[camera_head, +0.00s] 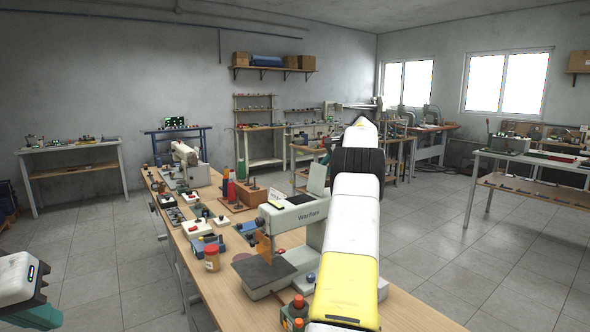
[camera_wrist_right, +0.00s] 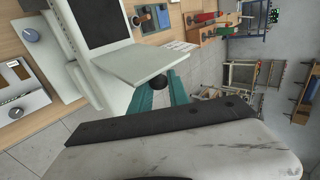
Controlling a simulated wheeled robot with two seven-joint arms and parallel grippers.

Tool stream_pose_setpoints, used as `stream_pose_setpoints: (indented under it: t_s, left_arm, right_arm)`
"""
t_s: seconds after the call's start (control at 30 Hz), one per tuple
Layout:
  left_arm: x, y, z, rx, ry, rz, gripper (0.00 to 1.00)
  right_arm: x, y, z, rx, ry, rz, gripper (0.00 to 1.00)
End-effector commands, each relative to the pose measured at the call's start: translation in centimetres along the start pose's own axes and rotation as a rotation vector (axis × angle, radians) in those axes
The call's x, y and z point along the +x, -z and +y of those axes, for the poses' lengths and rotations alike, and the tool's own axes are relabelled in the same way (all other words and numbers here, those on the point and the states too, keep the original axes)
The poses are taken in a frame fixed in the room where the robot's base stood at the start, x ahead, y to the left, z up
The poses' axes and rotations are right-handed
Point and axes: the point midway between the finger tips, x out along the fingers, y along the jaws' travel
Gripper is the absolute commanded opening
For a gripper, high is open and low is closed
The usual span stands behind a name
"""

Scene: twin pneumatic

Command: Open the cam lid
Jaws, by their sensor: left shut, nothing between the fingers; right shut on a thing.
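The machine (camera_head: 297,213) marked with a name on its grey arm stands on the wooden bench. Its cam lid (camera_head: 318,178) is a light grey plate standing raised above the machine's top. In the right wrist view the lid (camera_wrist_right: 145,62) is a flat plate with a black knob (camera_wrist_right: 158,83) at its edge. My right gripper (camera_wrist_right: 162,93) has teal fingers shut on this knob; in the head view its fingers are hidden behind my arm. My left gripper (camera_head: 35,312) is at the lower left, apart from the bench, shut and empty, its tips not clearly seen.
A push-button box (camera_head: 296,312) is at the near bench edge. Another sewing machine (camera_head: 188,165) stands farther back. Floor is free left of the bench.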

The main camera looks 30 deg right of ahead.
Motion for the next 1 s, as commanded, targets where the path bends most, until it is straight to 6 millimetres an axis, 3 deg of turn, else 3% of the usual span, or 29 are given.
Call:
stream_pose_setpoints:
  t_s: [0.6, 0.63, 0.7, 1.0]
  left_arm:
    - [0.0, 0.0, 0.0, 0.0, 0.0, 0.0, 0.0]
    - [0.0, 0.0, 0.0, 0.0, 0.0, 0.0, 0.0]
    - [0.0, 0.0, 0.0, 0.0, 0.0, 0.0, 0.0]
    - [0.0, 0.0, 0.0, 0.0, 0.0, 0.0, 0.0]
  right_arm:
    - [0.6, 0.38, 0.9, 0.003, -0.015, -0.002, 0.0]
    - [0.61, 0.37, 0.91, 0.003, -0.015, -0.002, 0.27]
    - [0.57, 0.35, 0.86, 0.003, -0.014, -0.002, 0.41]
    - [0.32, 0.31, 0.5, 0.001, -0.007, -0.001, 0.42]
